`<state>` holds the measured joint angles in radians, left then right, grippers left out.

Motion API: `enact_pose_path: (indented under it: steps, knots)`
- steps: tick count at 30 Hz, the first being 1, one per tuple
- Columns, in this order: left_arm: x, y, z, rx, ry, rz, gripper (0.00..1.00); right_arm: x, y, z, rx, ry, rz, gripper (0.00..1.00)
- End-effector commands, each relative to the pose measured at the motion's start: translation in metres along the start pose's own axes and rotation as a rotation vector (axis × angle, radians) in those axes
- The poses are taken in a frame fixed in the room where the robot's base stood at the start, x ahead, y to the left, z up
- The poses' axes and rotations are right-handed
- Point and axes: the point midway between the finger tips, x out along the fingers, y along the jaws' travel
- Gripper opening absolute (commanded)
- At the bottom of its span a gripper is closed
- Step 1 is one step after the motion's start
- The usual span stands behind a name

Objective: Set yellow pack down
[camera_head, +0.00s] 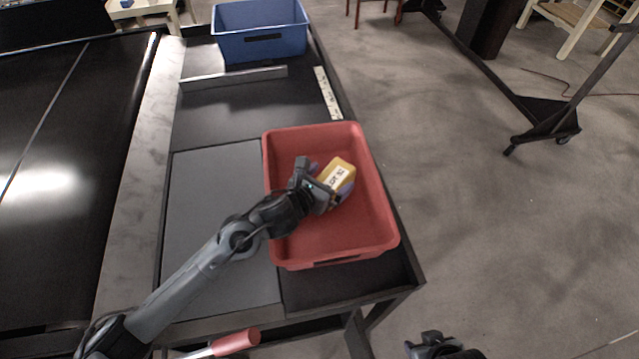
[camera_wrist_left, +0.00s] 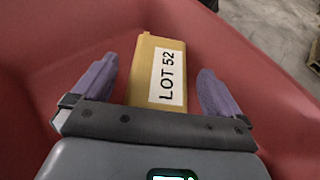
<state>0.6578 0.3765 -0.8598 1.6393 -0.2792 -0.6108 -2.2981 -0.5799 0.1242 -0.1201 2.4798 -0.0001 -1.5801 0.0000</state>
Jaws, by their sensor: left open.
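The yellow pack (camera_head: 338,173) with a white label is in the red bin (camera_head: 318,247), toward its far half. In the left wrist view the yellow pack (camera_wrist_left: 143,68) shows the label "LOT 52" and lies between the two purple fingers. My left gripper (camera_head: 331,181) reaches into the red bin over the pack. In the wrist view the left gripper (camera_wrist_left: 157,85) is open, with a gap between each finger and the pack. The pack's near end is hidden behind the gripper body. My right gripper (camera_head: 440,346) shows only partly at the bottom edge, away from the bin.
A blue bin (camera_head: 262,33) stands at the far end of the table. A low metal divider (camera_head: 233,78) lies between the bins. A grey panel (camera_head: 214,208) left of the red bin is clear apart from my arm above it. A black conveyor (camera_head: 62,160) runs along the left.

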Motion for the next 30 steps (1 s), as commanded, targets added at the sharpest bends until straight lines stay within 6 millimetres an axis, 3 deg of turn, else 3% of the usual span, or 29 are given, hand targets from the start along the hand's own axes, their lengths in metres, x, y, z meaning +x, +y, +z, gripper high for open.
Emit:
enact_pose_path:
  steps: [5,21,30]
  knots:
    - [-0.014,0.001,0.005,0.001,0.0,0.001,1.0,-0.012,0.001,-0.004,-0.002,0.0,0.001,0.43]
    - [-0.105,0.001,0.003,0.001,0.001,0.001,1.0,-0.04,0.001,-0.013,0.004,0.002,-0.003,0.43]
    - [-0.121,0.0,0.003,-0.001,0.0,0.0,1.0,-0.042,0.0,-0.014,0.008,0.002,-0.006,0.43]
